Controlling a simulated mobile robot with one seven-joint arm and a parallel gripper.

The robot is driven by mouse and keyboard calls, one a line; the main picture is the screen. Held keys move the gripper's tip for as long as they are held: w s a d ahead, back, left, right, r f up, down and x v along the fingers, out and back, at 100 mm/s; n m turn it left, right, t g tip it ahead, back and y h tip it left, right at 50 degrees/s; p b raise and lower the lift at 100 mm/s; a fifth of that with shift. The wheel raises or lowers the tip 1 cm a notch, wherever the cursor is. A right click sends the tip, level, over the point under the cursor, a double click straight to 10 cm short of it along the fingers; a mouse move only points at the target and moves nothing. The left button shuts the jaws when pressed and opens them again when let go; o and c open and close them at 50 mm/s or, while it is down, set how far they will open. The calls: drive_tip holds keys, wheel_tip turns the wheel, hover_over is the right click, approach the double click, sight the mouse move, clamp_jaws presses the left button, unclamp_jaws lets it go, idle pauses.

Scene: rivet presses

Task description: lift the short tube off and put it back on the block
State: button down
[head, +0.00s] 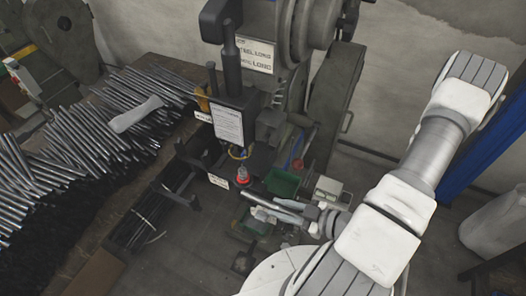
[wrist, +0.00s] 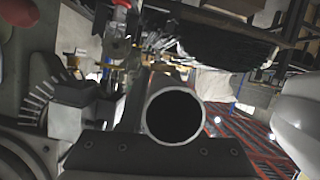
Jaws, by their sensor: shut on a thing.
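The short tube shows end-on in the wrist view (wrist: 174,114) as a pale round rim around a dark hollow. It sits against the dark edge of my gripper (wrist: 160,145), which is shut on it. In the head view my gripper (head: 272,207) is low in front of the press, reached in from the right. The tube is too small there to pick out from the grey fingers. I cannot make out the block clearly, nor whether the tube touches it.
A bench at the left holds a heap of metal rods (head: 95,125). A blue post (head: 485,145) stands at the right.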

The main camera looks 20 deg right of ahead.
drive_tip(key=shift+m+g, duration=0.4)
drive_tip(key=shift+m, duration=0.3)
drive_tip(key=f, duration=0.1)
drive_tip(key=s+a+f, duration=0.2)
drive_tip(key=shift+f, duration=0.4)
drive_tip(key=w+d+b, duration=0.5)
drive_tip(key=b, duration=0.1)
drive_tip(key=shift+r+b, duration=0.2)
drive_tip(key=shift+b, duration=0.15)
drive_tip(key=shift+r, duration=0.1)
